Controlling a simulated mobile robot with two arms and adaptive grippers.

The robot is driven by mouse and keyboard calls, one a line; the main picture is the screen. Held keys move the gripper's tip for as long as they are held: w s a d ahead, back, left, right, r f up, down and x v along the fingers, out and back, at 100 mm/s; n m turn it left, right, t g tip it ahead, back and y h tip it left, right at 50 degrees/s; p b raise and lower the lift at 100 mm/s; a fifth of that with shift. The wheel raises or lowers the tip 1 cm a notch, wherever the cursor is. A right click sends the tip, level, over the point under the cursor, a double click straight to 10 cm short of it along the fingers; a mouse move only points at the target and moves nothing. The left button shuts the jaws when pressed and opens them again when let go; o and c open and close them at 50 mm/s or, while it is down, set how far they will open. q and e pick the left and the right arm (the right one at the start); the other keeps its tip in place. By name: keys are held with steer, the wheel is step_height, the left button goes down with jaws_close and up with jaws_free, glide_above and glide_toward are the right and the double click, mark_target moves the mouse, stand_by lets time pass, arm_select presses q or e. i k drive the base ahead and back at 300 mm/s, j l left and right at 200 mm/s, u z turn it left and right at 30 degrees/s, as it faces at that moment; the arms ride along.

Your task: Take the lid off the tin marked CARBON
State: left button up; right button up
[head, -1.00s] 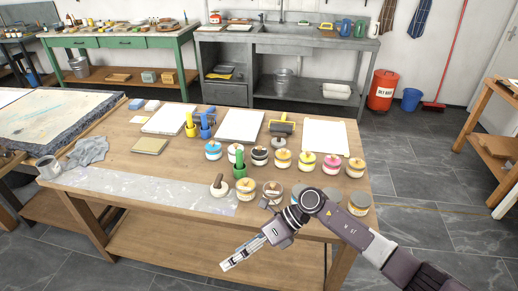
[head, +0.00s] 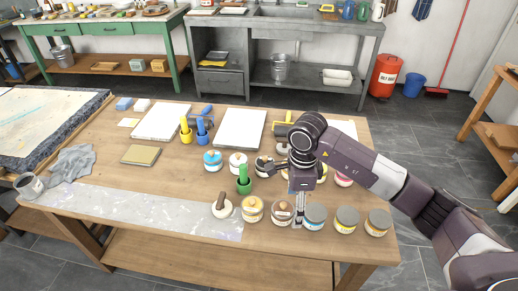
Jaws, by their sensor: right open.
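Several small paint tins stand in two rows on the wooden table. The front row has a yellow-lidded tin (head: 252,209), a tin with a brownish top (head: 281,213) and grey-lidded tins (head: 315,217) to the right. The back row has a blue-topped tin (head: 213,160), a pale one (head: 238,163) and a black-topped one (head: 263,166). The labels are too small to read, so I cannot tell which is CARBON. My right gripper (head: 299,221) is open, pointing down by the brownish-topped tin and the first grey-lidded tin; contact is unclear. My arm hides other back-row tins. My left gripper is not in view.
A stained grey strip (head: 130,212) lies along the table's front edge. A red bin (head: 383,76) stands beyond the table.

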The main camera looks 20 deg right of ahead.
mark_target(261, 161)
steer(key=i, duration=0.9)
